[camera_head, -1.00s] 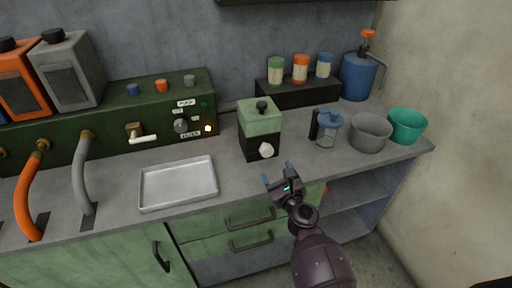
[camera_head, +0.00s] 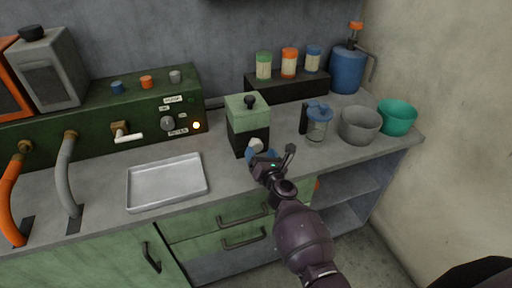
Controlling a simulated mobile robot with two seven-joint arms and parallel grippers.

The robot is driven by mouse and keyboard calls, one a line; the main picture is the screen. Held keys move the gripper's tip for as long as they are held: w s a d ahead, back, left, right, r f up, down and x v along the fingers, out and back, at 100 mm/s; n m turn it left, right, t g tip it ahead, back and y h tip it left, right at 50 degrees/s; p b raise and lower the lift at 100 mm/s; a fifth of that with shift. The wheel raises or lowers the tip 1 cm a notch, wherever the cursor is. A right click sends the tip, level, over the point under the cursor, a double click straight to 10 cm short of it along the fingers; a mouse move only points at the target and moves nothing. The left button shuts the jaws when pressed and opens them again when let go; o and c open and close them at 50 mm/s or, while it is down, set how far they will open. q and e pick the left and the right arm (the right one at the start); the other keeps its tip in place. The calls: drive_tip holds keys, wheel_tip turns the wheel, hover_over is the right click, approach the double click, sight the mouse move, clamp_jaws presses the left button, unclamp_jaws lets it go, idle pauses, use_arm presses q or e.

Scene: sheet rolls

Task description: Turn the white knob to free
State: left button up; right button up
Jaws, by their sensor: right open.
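The white knob (camera_head: 256,145) is on the front of a small green and black box (camera_head: 247,123) that stands on the counter. My right gripper (camera_head: 272,154) is just in front of the box, close to the knob. Its two fingers are apart, with the left finger close by the knob and the right finger off to the right. The gripper hides the lower right part of the box front. I cannot tell whether a finger touches the knob. My left gripper is not in view.
A metal tray (camera_head: 166,183) lies to the left. A blue-lidded jar (camera_head: 318,123), a grey bowl (camera_head: 360,125) and a teal bowl (camera_head: 397,117) stand to the right. A green panel (camera_head: 90,138) with a dial and taps is behind the tray. Cabinets are below the counter.

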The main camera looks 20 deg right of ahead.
sight(258, 149)
drive_tip(key=w, duration=0.3)
drive_tip(key=shift+w+f+b, duration=0.1)
drive_tip(key=shift+w+b, duration=0.25)
drive_tip(key=shift+b, duration=0.05)
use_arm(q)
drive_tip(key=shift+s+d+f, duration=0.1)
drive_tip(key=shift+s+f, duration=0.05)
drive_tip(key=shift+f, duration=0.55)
use_arm(e)
drive_tip(key=shift+w, duration=0.3)
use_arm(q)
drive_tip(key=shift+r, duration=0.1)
use_arm(e)
drive_tip(key=shift+c, duration=0.2)
drive_tip(key=c, duration=0.7)
drive_tip(key=shift+a, duration=0.1)
drive_tip(key=shift+c, duration=0.9)
